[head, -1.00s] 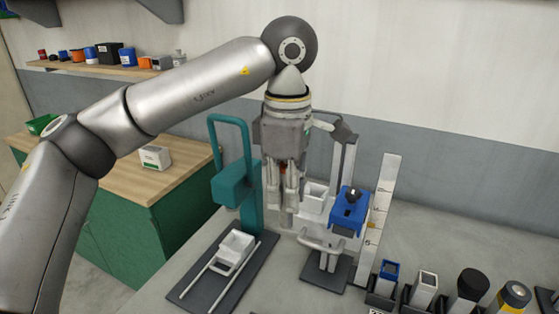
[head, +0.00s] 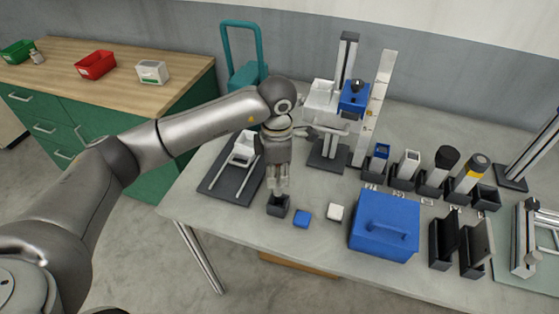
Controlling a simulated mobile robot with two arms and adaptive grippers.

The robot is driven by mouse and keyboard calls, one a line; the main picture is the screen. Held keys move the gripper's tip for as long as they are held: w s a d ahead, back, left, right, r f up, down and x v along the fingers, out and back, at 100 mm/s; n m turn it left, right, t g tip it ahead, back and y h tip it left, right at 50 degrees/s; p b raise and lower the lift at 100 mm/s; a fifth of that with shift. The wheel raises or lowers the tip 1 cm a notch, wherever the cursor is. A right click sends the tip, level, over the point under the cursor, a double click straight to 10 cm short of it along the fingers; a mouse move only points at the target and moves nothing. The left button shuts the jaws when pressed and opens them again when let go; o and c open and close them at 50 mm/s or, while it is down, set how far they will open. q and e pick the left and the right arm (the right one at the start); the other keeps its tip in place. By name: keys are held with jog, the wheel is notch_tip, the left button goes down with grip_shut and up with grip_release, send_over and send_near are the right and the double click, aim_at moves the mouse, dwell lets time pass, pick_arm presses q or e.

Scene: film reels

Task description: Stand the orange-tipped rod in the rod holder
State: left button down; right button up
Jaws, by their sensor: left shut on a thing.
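My left gripper (head: 278,188) points straight down near the front left of the grey table in the head view. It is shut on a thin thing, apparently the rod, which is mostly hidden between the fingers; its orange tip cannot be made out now. Directly below the fingertips stands a small dark square holder (head: 278,207), which looks like the rod holder. I cannot tell whether the rod's lower end is inside it or just above it. My right gripper is not in view.
A blue cube (head: 302,218), a white cube (head: 335,212) and a blue lidded box (head: 384,226) lie right of the holder. A dark-based stand (head: 229,180) is behind left. Several filled dark holders and an upright ruler (head: 373,110) stand farther right.

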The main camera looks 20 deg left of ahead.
aim_at(278, 192)
pick_arm(q)
jog(key=shift+w+f+b, duration=0.1)
jog(key=shift+f+b, duration=0.55)
jog(key=shift+f, duration=0.65)
jog(key=shift+f+b, duration=0.8)
jog(key=shift+f, duration=0.85)
jog(key=shift+b, duration=0.55)
jog(key=shift+f+b, duration=0.6)
jog(key=c, duration=1.8)
grip_release()
jog(key=shift+o, duration=0.8)
